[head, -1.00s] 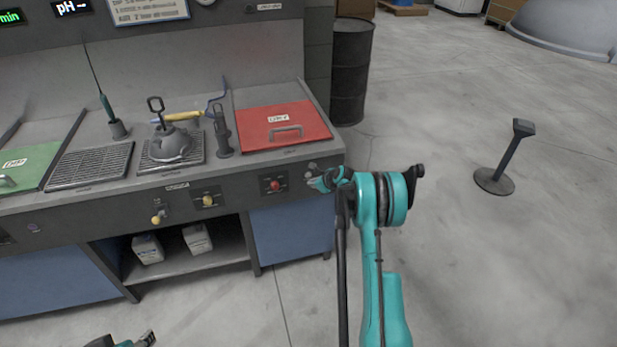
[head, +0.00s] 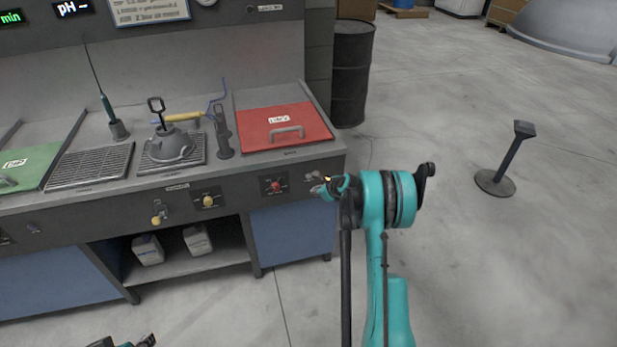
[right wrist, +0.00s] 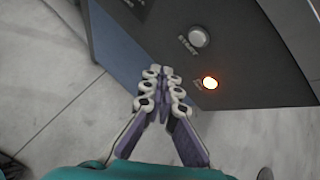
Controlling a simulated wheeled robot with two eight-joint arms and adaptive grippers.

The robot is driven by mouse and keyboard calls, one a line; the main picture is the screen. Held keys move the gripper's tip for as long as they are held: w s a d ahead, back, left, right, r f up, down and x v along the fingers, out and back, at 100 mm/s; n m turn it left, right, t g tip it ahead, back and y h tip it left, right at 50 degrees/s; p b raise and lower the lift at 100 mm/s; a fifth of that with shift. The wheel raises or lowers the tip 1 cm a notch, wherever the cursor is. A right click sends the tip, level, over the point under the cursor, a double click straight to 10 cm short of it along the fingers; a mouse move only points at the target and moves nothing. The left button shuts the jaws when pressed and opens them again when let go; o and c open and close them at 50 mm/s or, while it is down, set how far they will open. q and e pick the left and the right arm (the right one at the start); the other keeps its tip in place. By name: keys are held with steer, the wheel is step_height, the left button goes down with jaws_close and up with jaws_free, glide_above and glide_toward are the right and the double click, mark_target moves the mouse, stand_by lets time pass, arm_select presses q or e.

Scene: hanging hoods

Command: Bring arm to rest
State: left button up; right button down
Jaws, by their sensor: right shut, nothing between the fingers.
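My right arm reaches forward in the head view, with its teal elbow at the cabinet's right front corner. My right gripper (head: 319,189) is partly hidden behind its wrist there. In the right wrist view the right gripper (right wrist: 160,103) is shut and empty, its fingers together. They point at the dark front panel, below a round grey START button (right wrist: 199,37) and left of a glowing orange lamp (right wrist: 210,83). I cannot tell whether they touch the panel. Part of my left gripper (head: 146,340) shows at the bottom left edge of the head view; its jaws are unclear.
The cabinet (head: 215,182) carries a red lid (head: 283,122), a green lid (head: 27,165), a grey hood-shaped part (head: 170,147) and drain grates. A black drum (head: 351,75) stands behind its right end. A post (head: 508,155) stands on otherwise open floor at right.

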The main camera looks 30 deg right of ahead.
steer(key=s+a+r+n+g, duration=0.1)
steer(key=s+a+r+n, duration=0.55)
steer(key=a+r, duration=0.25)
steer(key=s+a+r+n, duration=0.6)
steer(key=a+r+n, duration=0.2)
steer(key=a+r, duration=0.15)
steer(key=s+a+n, duration=0.4)
steer(key=s+n, duration=0.4)
steer(key=s, duration=0.4)
steer(key=s+a+n+g, duration=0.1)
steer(key=s+a+n, duration=0.3)
steer(key=s+n, duration=0.4)
steer(key=s, duration=0.4)
steer(key=shift+a+r+n+h, duration=0.35)
steer(key=shift+a+r+h, duration=0.05)
